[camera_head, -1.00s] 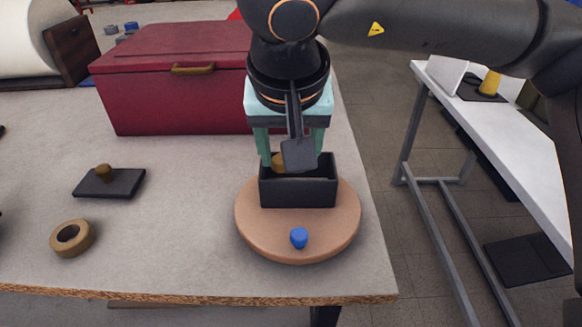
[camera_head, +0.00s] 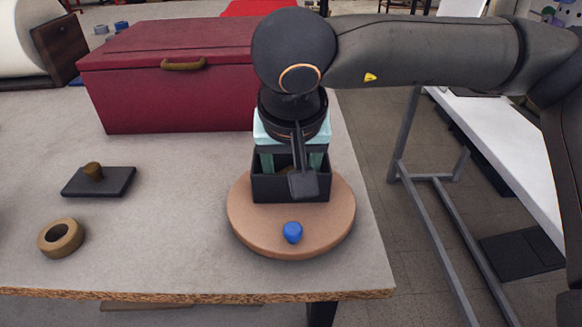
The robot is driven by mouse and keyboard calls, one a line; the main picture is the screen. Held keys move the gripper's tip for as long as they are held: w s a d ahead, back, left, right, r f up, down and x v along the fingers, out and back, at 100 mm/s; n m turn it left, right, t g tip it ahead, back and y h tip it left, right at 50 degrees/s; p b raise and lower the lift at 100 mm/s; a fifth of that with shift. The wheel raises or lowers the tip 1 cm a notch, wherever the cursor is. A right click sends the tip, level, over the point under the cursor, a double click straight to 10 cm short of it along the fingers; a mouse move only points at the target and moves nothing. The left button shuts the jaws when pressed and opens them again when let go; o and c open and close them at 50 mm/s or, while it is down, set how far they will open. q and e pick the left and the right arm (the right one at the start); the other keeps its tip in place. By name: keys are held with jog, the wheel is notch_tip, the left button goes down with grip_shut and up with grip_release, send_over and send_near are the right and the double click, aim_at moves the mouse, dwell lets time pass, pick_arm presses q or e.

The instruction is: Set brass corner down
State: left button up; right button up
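My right gripper (camera_head: 291,162) points down with its teal fingers reaching into the open black box (camera_head: 290,189). A dark paddle-shaped part hangs in front of the fingers and hides much of the space between them. A small brownish bit of the brass corner (camera_head: 283,171) shows between the fingers, inside the box. Whether the fingers grip it or stand apart from it cannot be seen. The box stands on a round tan disc (camera_head: 245,225). My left gripper is not in view.
A blue knob (camera_head: 292,232) sits on the disc in front of the box. A dark plate with a brass knob (camera_head: 99,182) and a brass ring (camera_head: 60,237) lie at left. A closed red chest (camera_head: 165,95) stands behind. The table's middle is clear.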

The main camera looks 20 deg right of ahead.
jog(key=shift+f, duration=0.1)
jog(key=o, duration=1)
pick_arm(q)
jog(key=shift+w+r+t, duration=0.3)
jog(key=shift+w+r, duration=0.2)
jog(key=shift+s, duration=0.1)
pick_arm(e)
jog(key=v, duration=0.2)
jog(key=shift+r+p, duration=0.35)
pick_arm(q)
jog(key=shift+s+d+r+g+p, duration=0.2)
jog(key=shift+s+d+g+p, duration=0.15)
jog(key=shift+p, duration=0.4)
pick_arm(e)
jog(key=v, duration=0.9)
jog(key=shift+s+a+r, duration=0.1)
jog(key=shift+s+r, duration=0.1)
jog(key=shift+r, duration=0.15)
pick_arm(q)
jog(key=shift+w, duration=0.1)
